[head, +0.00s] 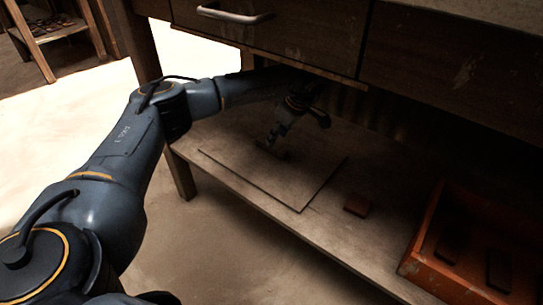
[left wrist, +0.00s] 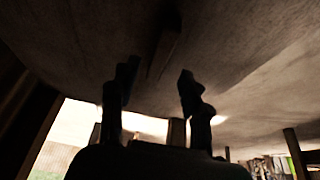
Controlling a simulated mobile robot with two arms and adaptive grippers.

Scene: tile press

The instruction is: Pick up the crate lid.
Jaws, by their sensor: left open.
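The crate lid (head: 300,188) is a flat, dull brown square panel lying on the lower shelf under the bench. My left arm reaches in under the drawers, and my left gripper (head: 272,142) is over the lid's far part, pointing down at it. In the left wrist view my left gripper (left wrist: 157,82) is dark, with its two fingers apart and nothing clearly held. A dark raised bar (left wrist: 163,48), seemingly the lid's grip, lies ahead between the fingertips. Deep shadow hides whether the fingers touch it. My right gripper is not in view.
An orange crate (head: 421,254) holding dark pieces stands farther right. The bench drawers (head: 270,40) overhang the shelf closely. A bench leg (head: 181,174) stands left of the lid.

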